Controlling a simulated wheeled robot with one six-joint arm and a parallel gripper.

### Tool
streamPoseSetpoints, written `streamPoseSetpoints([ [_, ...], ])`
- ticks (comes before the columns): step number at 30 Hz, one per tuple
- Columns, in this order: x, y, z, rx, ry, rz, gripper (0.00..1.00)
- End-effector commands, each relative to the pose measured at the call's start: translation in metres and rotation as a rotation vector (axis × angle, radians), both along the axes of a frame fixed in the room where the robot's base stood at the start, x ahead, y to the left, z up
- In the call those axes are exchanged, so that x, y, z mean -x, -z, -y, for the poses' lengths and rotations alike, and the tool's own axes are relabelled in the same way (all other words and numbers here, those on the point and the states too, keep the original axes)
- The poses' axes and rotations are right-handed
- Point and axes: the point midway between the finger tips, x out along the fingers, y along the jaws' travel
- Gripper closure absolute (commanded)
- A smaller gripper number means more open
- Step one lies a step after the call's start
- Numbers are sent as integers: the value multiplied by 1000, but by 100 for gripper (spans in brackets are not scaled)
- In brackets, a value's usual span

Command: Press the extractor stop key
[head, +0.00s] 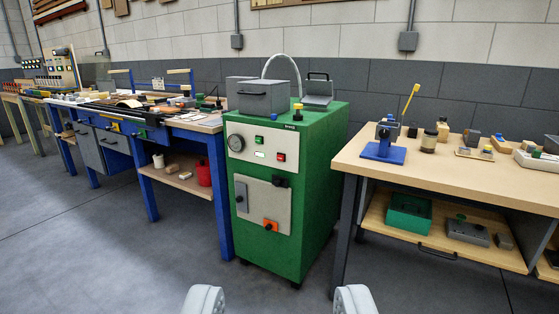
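A green cabinet (317,180) stands on the floor ahead, near the middle of the view. Its pale front panel (244,159) carries a round gauge (236,142), a green key (259,139), a small lit display (260,155) and a red key (281,157). Any lettering is too small to read, so I cannot tell whether the red key is the extractor stop key. My gripper (280,300) shows as two pale fingertips at the bottom edge. They are wide apart with only floor visible between them, well short of the cabinet.
A blue-legged workbench (150,190) stands left of the cabinet, with a red bucket (204,172) on its shelf. A wooden-topped bench (450,175) stands close on the right. A far-left control panel (62,70) has small lights. The grey floor (110,260) in front is clear.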

Motion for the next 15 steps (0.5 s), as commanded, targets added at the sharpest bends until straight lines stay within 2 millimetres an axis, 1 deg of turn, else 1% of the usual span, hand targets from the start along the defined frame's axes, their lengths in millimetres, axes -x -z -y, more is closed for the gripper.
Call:
streamPoseSetpoints([
  [1, 0, 0, 0, 0, 0, 0, 73],
  [5, 0, 0, 0, 0, 0, 0, 99],
  [15, 0, 0, 0, 0, 0, 0, 100],
])
